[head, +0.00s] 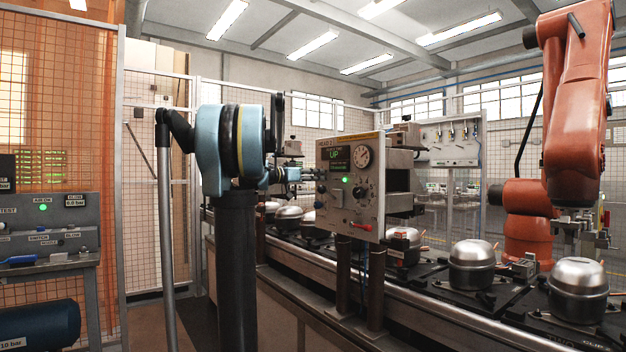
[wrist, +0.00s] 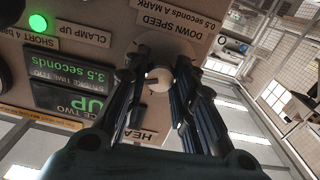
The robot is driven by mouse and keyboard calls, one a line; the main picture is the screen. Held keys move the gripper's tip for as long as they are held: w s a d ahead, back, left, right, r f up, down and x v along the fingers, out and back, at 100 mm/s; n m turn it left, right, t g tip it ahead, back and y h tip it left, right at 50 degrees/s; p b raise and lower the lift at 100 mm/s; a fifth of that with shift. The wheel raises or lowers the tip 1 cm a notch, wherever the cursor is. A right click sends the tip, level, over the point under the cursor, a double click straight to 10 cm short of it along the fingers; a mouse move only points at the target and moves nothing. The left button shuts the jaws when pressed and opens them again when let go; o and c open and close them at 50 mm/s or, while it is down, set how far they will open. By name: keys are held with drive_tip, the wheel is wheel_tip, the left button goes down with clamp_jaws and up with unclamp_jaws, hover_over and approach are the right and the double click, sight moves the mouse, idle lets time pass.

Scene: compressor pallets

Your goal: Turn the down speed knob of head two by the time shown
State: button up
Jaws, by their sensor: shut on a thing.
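The head two panel (head: 336,215) is a beige box on posts beside the conveyor. In the wrist view the panel (wrist: 95,60) appears upside down, with a "DOWN SPEED, 0.5 seconds A MARK" label (wrist: 165,25). The down speed knob (wrist: 159,82) is round with a pale face, just below that label. My gripper (wrist: 158,73) has its two dark fingers on either side of the knob and is shut on it. In the head view my gripper (head: 308,174) reaches the panel's left side; the knob is not clearly visible there. The display (wrist: 75,95) reads "3.5 seconds" and "UP".
A green lamp (wrist: 38,22) labelled "CLAMP UP" is lit. A dial gauge (head: 362,156), a dark knob (head: 358,192) and a red lever (head: 362,227) share the panel. Silver compressors (head: 472,266) stand on the conveyor (head: 420,312). An orange robot arm (head: 578,125) is at right.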

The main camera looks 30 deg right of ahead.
drive_tip(key=shift+w+m, duration=0.15)
drive_tip(key=shift+m, duration=0.15)
idle(0.4)
drive_tip(key=o, duration=1.1)
drive_tip(key=a, duration=0.8)
drive_tip(key=s+a, duration=0.1)
drive_tip(key=a, duration=0.3)
drive_tip(key=shift+f, duration=0.1)
